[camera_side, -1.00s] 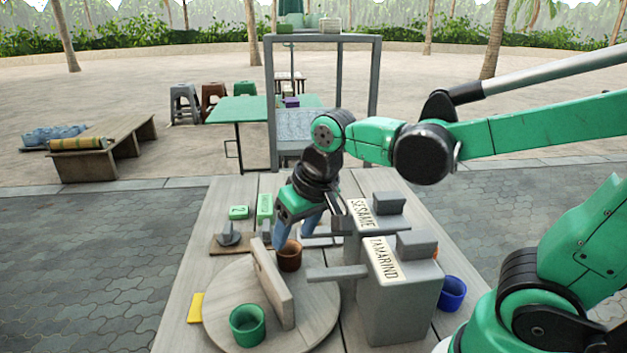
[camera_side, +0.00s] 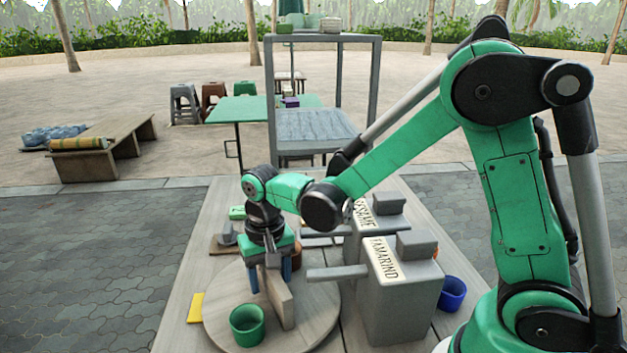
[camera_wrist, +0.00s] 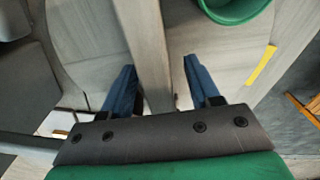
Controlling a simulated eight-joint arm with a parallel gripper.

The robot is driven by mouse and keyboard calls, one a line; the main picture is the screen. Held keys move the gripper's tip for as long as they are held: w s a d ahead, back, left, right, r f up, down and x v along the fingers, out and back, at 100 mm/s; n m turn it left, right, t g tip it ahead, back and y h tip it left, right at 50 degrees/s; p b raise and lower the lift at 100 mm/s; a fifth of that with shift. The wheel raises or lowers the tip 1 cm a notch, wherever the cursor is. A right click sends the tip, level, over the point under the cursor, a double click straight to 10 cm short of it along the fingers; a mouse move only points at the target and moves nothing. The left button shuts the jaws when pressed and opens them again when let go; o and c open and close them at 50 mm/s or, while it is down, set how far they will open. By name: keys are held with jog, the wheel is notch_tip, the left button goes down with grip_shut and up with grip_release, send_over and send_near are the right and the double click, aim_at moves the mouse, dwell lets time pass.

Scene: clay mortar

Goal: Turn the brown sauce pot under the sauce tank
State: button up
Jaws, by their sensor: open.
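The round wooden turntable (camera_side: 315,318) carries an upright wooden board (camera_side: 280,299) across its middle. The green pot (camera_side: 247,326) stands on its near left part and also shows in the wrist view (camera_wrist: 232,8). The brown pot (camera_side: 297,250) is mostly hidden behind my gripper; only a sliver shows. The TAMARIND tank (camera_side: 395,310) and the SESAME tank (camera_side: 366,214) stand at the right, the tamarind spout (camera_side: 337,273) reaching over the turntable. My gripper (camera_side: 270,280) is open, pointing down, one finger on each side of the board; the wrist view shows the board between the fingers (camera_wrist: 160,63).
A blue pot (camera_side: 452,293) stands right of the tanks. A yellow tab (camera_side: 196,307) lies at the turntable's left edge. A grey tool (camera_side: 227,236) and a green number block (camera_side: 237,213) are at the back left. The spouts stand close to my gripper's right.

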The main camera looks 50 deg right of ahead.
jog(key=shift+f, duration=0.25)
jog(key=shift+c, duration=0.2)
grip_shut()
dwell(1.1)
